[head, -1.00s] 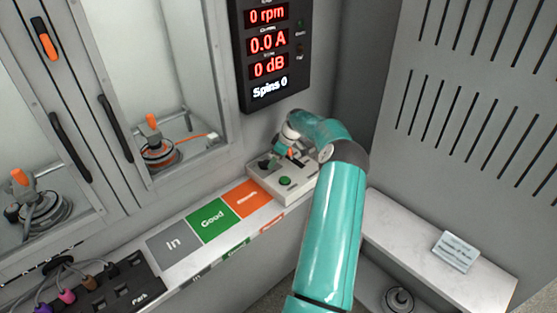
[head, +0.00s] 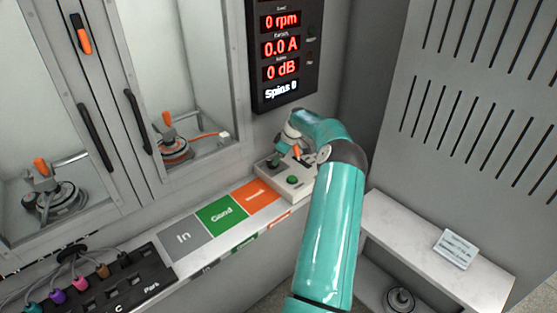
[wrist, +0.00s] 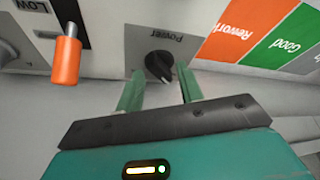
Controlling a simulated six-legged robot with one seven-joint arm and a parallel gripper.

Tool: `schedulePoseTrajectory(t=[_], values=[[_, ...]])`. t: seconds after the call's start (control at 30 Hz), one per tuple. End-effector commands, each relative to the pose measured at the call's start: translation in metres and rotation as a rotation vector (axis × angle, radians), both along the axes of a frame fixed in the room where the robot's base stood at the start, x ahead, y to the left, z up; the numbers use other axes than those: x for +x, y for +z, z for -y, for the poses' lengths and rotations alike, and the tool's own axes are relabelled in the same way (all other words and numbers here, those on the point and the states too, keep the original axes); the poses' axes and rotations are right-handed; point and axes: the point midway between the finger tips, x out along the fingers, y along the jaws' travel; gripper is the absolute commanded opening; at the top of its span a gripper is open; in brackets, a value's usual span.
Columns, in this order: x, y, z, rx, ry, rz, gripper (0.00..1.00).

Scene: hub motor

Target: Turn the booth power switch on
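The power switch (wrist: 160,66) is a black rotary knob on a grey plate marked "Power" in the wrist view. Its pointer is slanted. My gripper (wrist: 161,80) is open, with one green finger on each side of the knob in the picture. Gaps show between the fingers and the knob, and nothing is held. I cannot tell how far the fingertips are from the plate.
An orange-tipped lever (wrist: 66,60) stands left of my gripper in the wrist view, near a "LOW" label. The box has a green button (head: 292,180). The display (head: 283,60) reads 0 rpm, 0.0 A and 0 dB. Orange, green and grey panels (head: 222,213) lie left of the box.

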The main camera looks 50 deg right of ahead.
Motion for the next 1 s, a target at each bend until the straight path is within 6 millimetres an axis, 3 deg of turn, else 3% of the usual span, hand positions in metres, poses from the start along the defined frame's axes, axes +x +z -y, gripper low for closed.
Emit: schedulePoseTrajectory(t=[1.0], values=[[-0.021,0.058,-0.013,0.004,0.008,0.001,0.37]])
